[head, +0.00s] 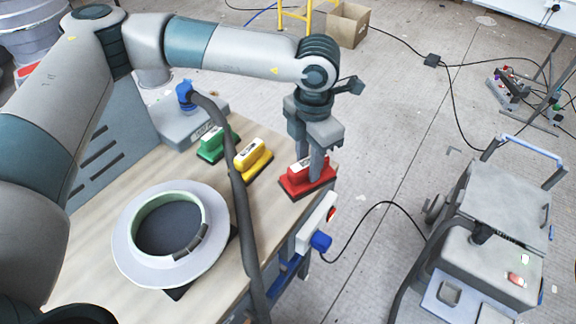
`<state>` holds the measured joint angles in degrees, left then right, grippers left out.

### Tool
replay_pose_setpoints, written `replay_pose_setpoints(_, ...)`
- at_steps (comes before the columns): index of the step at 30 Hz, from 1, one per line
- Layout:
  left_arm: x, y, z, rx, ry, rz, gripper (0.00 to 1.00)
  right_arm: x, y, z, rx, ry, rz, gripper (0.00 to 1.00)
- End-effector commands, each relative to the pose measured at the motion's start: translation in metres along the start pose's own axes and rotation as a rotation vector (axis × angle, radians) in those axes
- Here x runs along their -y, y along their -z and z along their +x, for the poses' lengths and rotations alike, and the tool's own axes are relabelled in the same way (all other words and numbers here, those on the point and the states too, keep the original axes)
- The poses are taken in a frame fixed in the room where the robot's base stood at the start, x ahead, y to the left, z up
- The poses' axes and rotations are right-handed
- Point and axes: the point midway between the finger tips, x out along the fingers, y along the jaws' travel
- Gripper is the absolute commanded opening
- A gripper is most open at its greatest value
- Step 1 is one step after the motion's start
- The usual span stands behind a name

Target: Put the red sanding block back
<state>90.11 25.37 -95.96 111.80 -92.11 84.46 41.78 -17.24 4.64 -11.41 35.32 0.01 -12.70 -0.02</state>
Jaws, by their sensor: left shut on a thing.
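The red sanding block (298,182) is at the right edge of the wooden bench top. My left gripper (316,172) comes down over it from above and is shut on it. The gripper's fingers hide part of the block's top. The block looks level, at or very close to the bench surface; I cannot tell whether it touches. A yellow sanding block (254,160) and a green sanding block (217,146) stand in a row to its left and farther back. My right gripper is not in view.
A round grey mould (125,236) with a green inner ring sits on the bench (92,281). A dark hose (240,205) crosses the bench between it and the blocks. A grey cart (500,205) stands on the floor at right. A cardboard box (350,25) is behind.

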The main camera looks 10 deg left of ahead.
Motion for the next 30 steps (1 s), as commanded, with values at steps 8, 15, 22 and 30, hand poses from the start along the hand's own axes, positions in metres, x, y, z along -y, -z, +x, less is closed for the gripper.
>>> replay_pose_setpoints(8, -0.044, 0.015, 0.025, -0.002, 0.001, -0.002, 0.05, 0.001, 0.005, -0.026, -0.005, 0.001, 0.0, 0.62)
replay_pose_setpoints(15, -0.054, 0.018, 0.034, 0.0, -0.001, 0.001, 0.05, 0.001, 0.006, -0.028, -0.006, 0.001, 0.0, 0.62)
replay_pose_setpoints(22, -0.053, 0.018, 0.034, 0.0, 0.0, 0.001, 0.05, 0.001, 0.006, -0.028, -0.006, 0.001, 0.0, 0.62)
replay_pose_setpoints(30, -0.053, 0.018, 0.054, -0.002, 0.001, 0.001, 0.05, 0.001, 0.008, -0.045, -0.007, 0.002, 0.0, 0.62)
